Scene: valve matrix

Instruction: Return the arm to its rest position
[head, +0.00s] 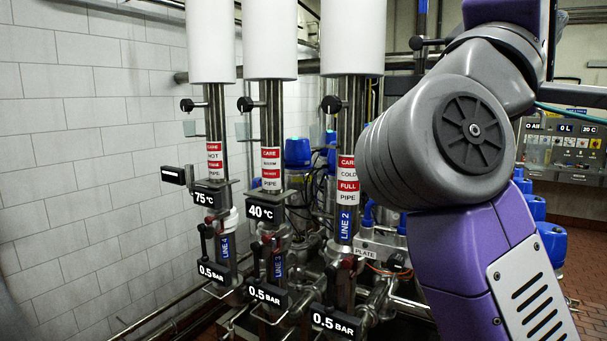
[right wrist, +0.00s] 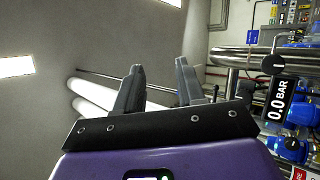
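My right arm (head: 475,150), grey and purple, is raised and bent across the right half of the head view. It hides part of the pipework behind it. The right gripper is outside the head view. In the right wrist view, the two dark fingers of my right gripper (right wrist: 159,68) stand apart with nothing between them. Beyond them are a plain grey surface and white cylinders (right wrist: 92,100). My left gripper is in neither view.
Vertical pipes with white covers (head: 270,40) and red-and-white labels stand left of my arm. Below hang 0.5 BAR displays (head: 267,294). A control panel (head: 565,150) is behind at right. A 0.0 BAR display (right wrist: 279,100) is right of the gripper. The tiled wall (head: 85,150) borders the left.

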